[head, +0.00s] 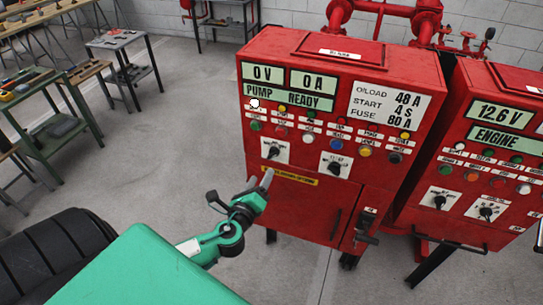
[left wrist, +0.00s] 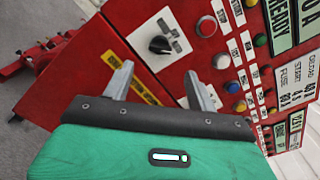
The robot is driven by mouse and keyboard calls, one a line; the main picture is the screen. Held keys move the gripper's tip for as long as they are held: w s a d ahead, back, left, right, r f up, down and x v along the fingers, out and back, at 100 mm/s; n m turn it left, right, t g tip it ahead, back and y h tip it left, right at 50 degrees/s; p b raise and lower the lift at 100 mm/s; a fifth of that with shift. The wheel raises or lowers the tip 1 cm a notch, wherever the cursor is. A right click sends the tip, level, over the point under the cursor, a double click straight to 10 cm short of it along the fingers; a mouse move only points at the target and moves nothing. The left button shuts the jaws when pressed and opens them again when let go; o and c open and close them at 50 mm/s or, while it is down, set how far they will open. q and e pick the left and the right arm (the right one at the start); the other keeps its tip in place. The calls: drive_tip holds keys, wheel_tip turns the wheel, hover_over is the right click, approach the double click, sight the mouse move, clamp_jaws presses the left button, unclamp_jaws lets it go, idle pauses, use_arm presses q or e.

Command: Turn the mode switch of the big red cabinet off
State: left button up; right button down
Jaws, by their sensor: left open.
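The big red cabinet (head: 300,205) stands in the middle of the head view. Its front has two black rotary switches on white plates, a left one (head: 274,152) and a right one (head: 335,168); their labels are too small to read. My left gripper (head: 261,181) is open and empty, just below the left switch by the yellow label strip (head: 290,176). In the left wrist view the left switch (left wrist: 160,45) lies beyond the gap between the open fingers (left wrist: 158,72), apart from them. The right switch is mostly hidden there behind a finger. My right gripper is out of view.
Buttons and lamps fill the rows above the switches. A cabinet door handle (head: 335,224) sticks out lower right. A second red cabinet (head: 480,150) stands close at the right. Workbenches (head: 50,120) are at the left; the floor between is clear.

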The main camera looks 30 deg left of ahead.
sight(272, 157)
use_arm(q)
drive_tip(key=p+x, duration=0.2)
drive_tip(key=x, duration=0.6)
drive_tip(key=shift+r+p, duration=0.1)
drive_tip(key=shift+p, duration=0.3)
drive_tip(key=shift+w+a, duration=0.1)
drive_tip(key=shift+w, duration=0.5)
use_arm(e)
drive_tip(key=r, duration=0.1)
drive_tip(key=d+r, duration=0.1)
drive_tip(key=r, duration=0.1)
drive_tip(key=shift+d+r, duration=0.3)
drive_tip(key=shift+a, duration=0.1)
use_arm(q)
drive_tip(key=c, duration=1)
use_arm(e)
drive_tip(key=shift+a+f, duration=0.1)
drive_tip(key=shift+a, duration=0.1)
